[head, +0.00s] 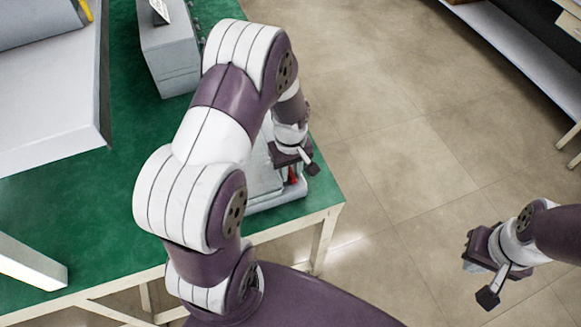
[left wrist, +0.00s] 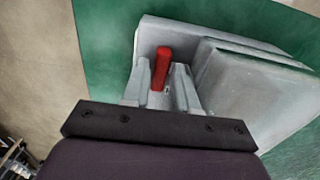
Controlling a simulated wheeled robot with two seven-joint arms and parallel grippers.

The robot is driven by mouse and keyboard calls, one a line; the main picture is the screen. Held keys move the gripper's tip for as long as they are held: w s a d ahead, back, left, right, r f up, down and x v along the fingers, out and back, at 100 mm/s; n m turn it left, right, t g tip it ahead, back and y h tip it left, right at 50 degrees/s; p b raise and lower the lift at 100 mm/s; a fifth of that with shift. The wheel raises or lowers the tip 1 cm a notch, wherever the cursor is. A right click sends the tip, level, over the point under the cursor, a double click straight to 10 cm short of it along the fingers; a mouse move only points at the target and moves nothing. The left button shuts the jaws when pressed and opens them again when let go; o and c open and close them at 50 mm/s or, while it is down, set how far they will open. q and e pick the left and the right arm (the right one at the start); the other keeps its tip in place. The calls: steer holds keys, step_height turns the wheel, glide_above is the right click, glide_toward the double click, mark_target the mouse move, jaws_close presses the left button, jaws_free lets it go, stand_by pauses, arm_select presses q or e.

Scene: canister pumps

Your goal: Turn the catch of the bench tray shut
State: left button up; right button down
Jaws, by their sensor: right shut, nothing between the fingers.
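The grey bench tray (head: 268,201) sits at the near right corner of the green bench, partly hidden behind my left arm. In the left wrist view the tray (left wrist: 255,85) has a raised block on the right. Its red catch (left wrist: 161,68) stands up between the fingers of my left gripper (left wrist: 164,72), with a small gap visible on its right side. The catch also shows in the head view (head: 293,175), just below my left gripper (head: 293,160). My left gripper looks open around the catch; contact is unclear. My right gripper (head: 474,267) is shut and empty, over the floor.
A grey box (head: 170,55) stands at the back of the green bench (head: 60,210). A large pale panel (head: 50,100) stands at the left, and a white block (head: 30,262) lies at the near left.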

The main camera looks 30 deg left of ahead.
arm_select(q)
jaws_close()
steer(key=shift+r+n, duration=0.1)
steer(key=shift+n, duration=0.2)
steer(key=shift+n+p, duration=0.7)
steer(key=shift+n, duration=0.3)
steer(key=n+p, duration=0.1)
steer(key=n, duration=0.3)
steer(key=shift+n+p, duration=0.3)
steer(key=n+p, duration=0.1)
steer(key=n, duration=0.4)
steer(key=n+p, duration=0.1)
steer(key=n, duration=0.4)
steer(key=shift+w+n, duration=0.1)
steer(key=shift+n, duration=0.4)
